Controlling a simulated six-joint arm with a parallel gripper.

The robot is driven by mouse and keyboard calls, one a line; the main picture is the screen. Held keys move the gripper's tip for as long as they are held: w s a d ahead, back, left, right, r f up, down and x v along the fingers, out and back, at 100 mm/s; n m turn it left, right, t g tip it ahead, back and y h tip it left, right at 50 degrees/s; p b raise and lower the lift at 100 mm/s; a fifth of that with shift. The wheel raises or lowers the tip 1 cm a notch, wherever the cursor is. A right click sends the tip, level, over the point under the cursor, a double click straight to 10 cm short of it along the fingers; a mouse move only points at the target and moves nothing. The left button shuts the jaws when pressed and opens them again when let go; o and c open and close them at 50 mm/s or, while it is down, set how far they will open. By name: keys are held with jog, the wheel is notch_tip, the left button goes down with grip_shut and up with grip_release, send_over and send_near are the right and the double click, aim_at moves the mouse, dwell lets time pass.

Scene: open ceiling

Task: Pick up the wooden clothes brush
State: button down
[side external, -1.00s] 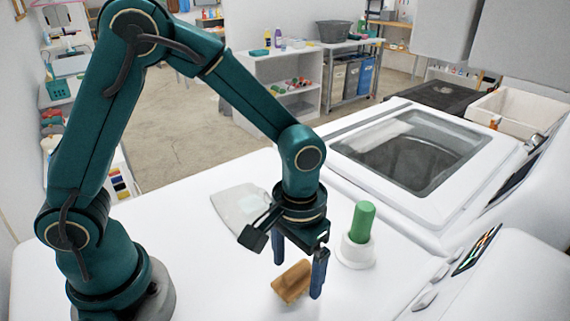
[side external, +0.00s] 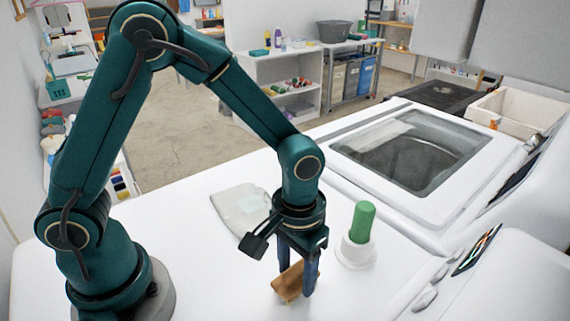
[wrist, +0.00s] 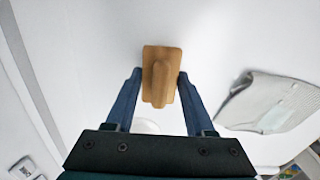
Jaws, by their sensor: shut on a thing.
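The wooden clothes brush (side external: 289,284) is a brown block on the white machine top. In the wrist view the brush (wrist: 161,75) shows a rectangular body with a raised handle along its middle. My gripper (side external: 297,285) points down over it, with one blue finger on each side. In the wrist view my gripper (wrist: 157,75) has its fingertips against the two sides of the brush. It is shut on the brush, which appears to rest on or very near the surface. The near finger hides part of it in the side view.
A green cylinder in a white holder (side external: 356,252) stands close to the right of my gripper. A folded pale cloth (side external: 240,207) lies behind and left; it also shows in the wrist view (wrist: 270,103). A washer with a glass lid (side external: 410,152) is at back right.

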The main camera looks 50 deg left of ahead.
aim_at(298, 267)
jog(key=shift+r, duration=0.75)
notch_tip(298, 267, up, 3)
jog(key=shift+w+f, duration=0.1)
jog(key=a+r, duration=0.6)
jog(key=a, duration=0.5)
jog(key=shift+s+a+r, duration=0.3)
jog(key=shift+s+a, duration=0.05)
